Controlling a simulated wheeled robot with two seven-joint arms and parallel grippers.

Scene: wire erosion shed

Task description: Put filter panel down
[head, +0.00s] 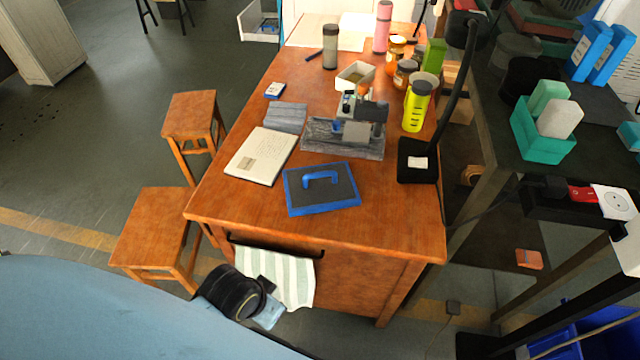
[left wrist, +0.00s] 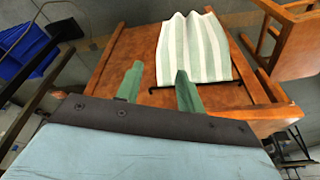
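The filter panel (head: 334,198), a dark grey plate with a blue frame and a blue bar handle (head: 320,178), lies flat on the wooden workbench (head: 390,215) near its front edge. Nothing holds it. My left gripper (head: 270,314) is below and in front of the bench, near the striped towel. In the left wrist view its two green fingers (left wrist: 160,72) stand apart with nothing between them. The panel is not visible in that view. My right gripper is in neither view.
A striped towel (head: 285,275) hangs from a bar on the bench front. A notebook (head: 262,156) lies left of the panel, a grey block with a small machine (head: 345,135) behind it, and a lamp base (head: 417,160) to the right. Stools (head: 160,230) stand left.

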